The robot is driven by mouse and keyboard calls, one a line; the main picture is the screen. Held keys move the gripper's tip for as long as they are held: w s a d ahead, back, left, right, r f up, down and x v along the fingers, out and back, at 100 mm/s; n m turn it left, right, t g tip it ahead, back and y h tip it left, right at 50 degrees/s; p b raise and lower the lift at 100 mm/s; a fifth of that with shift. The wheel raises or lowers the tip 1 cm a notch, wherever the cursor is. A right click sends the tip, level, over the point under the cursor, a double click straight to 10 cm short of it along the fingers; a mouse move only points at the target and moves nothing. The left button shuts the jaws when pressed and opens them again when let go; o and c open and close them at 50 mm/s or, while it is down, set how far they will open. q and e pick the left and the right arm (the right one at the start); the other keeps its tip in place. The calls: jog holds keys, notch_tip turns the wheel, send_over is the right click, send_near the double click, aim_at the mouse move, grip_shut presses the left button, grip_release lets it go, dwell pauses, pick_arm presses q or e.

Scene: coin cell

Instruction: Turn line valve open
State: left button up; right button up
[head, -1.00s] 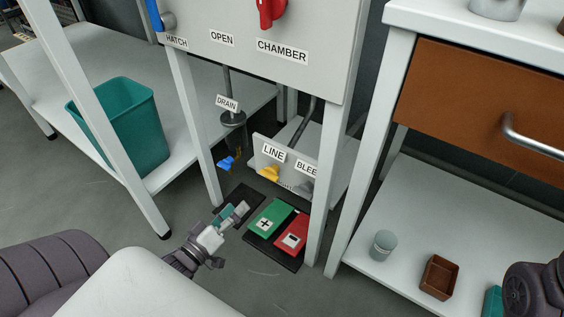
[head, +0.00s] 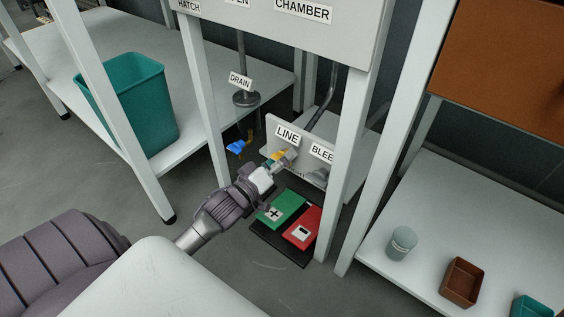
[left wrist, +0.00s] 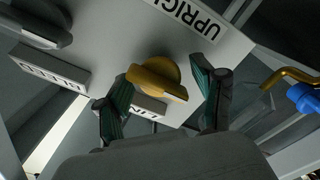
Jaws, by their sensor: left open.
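The yellow line valve knob (head: 274,156) sits on the low white panel under the LINE label (head: 287,135); my gripper partly hides it in the head view. In the left wrist view the knob (left wrist: 157,78) shows whole, with its bar tilted slightly down to the right. My left gripper (head: 283,158) is open at the panel. In the left wrist view its two green-padded fingers (left wrist: 161,70) stand on either side of the knob, with gaps visible on both sides. My right gripper is not in view.
The grey BLEED knob (head: 320,176) is right of the LINE knob. A blue drain handle (head: 237,147) is to the left. White frame legs (head: 345,170) flank the panel. Green (head: 283,209) and red (head: 303,228) cases lie on a black mat below. A teal bin (head: 130,110) stands left.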

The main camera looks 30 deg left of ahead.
pick_arm(q)
jog(key=shift+w, duration=0.2)
jog(key=shift+c, duration=0.2)
jog(key=c, duration=1.1)
